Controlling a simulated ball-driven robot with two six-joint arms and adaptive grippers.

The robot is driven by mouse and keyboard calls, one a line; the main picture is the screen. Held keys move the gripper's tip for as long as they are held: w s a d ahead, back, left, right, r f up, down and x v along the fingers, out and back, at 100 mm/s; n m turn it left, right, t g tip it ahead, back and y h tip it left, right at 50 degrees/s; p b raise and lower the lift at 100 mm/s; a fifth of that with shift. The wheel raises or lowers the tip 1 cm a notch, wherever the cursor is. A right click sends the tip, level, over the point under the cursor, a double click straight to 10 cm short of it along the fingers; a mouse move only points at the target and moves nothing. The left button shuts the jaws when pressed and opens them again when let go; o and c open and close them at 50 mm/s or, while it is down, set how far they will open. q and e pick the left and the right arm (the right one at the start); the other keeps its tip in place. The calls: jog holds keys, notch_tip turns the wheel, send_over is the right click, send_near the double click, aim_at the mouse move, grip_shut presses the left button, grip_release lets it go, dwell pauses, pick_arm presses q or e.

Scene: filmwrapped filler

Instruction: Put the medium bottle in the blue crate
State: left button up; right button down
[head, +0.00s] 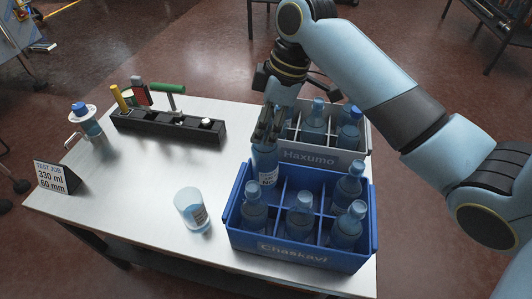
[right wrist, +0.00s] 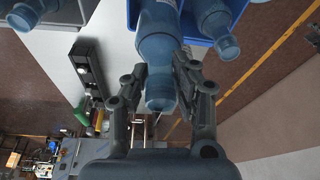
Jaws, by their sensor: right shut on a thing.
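The held bottle (head: 265,165) is blue, translucent and upright, with a white label low on its side. My right gripper (head: 268,125) is shut on its neck from above. The bottle is at the back left compartment of the blue crate (head: 298,252), marked "Chaskavi". Its base is hidden, so I cannot tell whether it touches the crate floor. In the right wrist view the same bottle (right wrist: 158,45) runs between the fingers of my right gripper (right wrist: 160,88). Several other bottles stand in the blue crate. My left gripper is not in view.
A grey crate (head: 310,157) marked "Haxumo" with bottles stands right behind the blue one. A clear cup-like container (head: 191,211) stands left of the blue crate. A black rack (head: 168,128), a white-collared bottle (head: 86,120) and a sign (head: 57,177) are farther left. The table's middle is clear.

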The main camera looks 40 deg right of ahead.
aim_at(265, 156)
jog(key=shift+f+b, duration=0.4)
jog(key=shift+f, duration=3.65)
jog(key=c, duration=1.1)
grip_release()
jog(key=shift+f, duration=0.1)
jog(key=shift+o, duration=0.2)
jog(key=p+v, duration=0.1)
jog(key=v, duration=1.1)
jog(key=shift+a, duration=0.1)
